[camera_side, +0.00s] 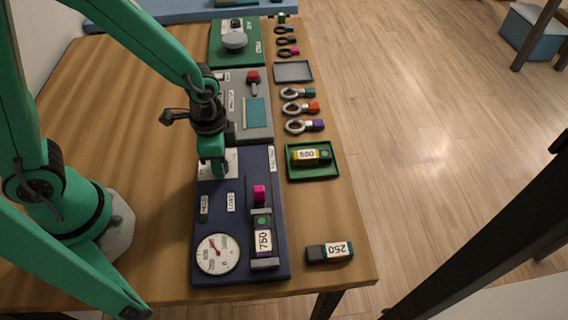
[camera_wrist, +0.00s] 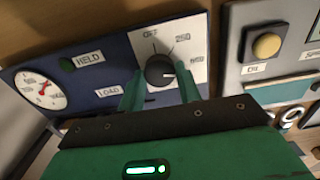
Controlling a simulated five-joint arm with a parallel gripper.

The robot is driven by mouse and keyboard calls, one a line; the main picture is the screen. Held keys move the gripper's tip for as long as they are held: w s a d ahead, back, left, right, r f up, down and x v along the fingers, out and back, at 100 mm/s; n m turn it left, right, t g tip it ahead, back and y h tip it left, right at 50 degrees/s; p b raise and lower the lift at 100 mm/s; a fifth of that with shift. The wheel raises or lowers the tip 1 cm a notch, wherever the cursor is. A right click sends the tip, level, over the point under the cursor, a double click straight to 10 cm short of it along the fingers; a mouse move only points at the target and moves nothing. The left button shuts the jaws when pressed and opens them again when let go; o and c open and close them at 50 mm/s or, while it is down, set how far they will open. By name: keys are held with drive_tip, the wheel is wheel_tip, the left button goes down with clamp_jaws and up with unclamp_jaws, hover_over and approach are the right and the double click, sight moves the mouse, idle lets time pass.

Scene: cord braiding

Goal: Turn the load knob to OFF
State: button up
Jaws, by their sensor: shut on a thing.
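The load knob (camera_wrist: 158,71) is a round black knob on a white dial plate (camera_wrist: 196,32) of the dark blue panel. In the wrist view its white mark points right, away from the OFF label at the upper left of the dial. My gripper (camera_wrist: 162,84) has a green finger on each side of the knob and is shut on it. In the side view my gripper (camera_side: 213,168) is over the dial plate (camera_side: 232,158) and hides the knob.
The blue panel (camera_side: 228,268) also carries a round gauge (camera_side: 218,254), a HELD lamp (camera_wrist: 66,65) and a 750 block (camera_side: 264,240) below a pink piece (camera_side: 259,193). A grey panel (camera_side: 262,105) adjoins it. A 250 block (camera_side: 330,252) and a green tray (camera_side: 313,172) lie right.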

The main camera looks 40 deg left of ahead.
drive_tip(key=n, duration=0.5)
drive_tip(key=shift+n, duration=0.3)
drive_tip(key=n, duration=1)
drive_tip(key=shift+a, duration=0.1)
drive_tip(key=n, duration=0.4)
drive_tip(key=shift+n, duration=0.3)
drive_tip(key=o, duration=1)
drive_tip(key=shift+r, duration=0.15)
drive_tip(key=shift+r, duration=3.8)
